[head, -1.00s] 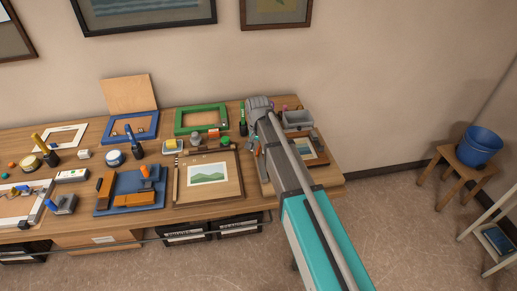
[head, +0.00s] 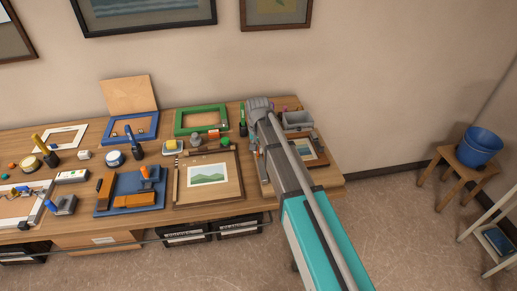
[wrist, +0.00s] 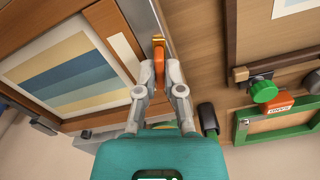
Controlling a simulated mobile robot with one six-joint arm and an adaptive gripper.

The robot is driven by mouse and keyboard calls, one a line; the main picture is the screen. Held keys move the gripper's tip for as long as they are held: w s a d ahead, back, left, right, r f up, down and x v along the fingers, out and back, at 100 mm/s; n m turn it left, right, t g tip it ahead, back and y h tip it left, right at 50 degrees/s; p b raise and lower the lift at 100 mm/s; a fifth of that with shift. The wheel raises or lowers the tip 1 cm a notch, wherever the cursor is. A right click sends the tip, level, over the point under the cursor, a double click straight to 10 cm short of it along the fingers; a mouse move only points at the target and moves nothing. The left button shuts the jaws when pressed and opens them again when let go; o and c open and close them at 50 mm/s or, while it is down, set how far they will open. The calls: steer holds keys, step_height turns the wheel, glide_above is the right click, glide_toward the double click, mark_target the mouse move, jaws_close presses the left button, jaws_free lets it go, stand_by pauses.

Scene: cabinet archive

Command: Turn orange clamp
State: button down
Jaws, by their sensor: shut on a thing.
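The orange clamp (wrist: 159,63) shows at the top middle of the wrist view, with a brass-coloured piece at its far end. It sits at the edge of a wooden frame (wrist: 104,16) around a striped picture (wrist: 62,72). My gripper (wrist: 160,66) is shut on the orange clamp, one grey finger on each side. In the head view my arm covers the clamp and most of my gripper. Part of the striped picture's frame (head: 319,154) shows just right of my arm there.
A green knob (wrist: 263,91), an orange-red block (wrist: 280,107) and a green frame (wrist: 285,127) lie to the right in the wrist view. In the head view, a grey bin (head: 297,121) stands behind my arm. A landscape picture (head: 209,174) lies to its left. Several tools crowd the bench's left half.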

steer(key=shift+n, duration=1.5)
steer(key=c, duration=0.8)
jaws_free()
steer(key=shift+o, duration=0.2)
steer(key=shift+m, duration=0.5)
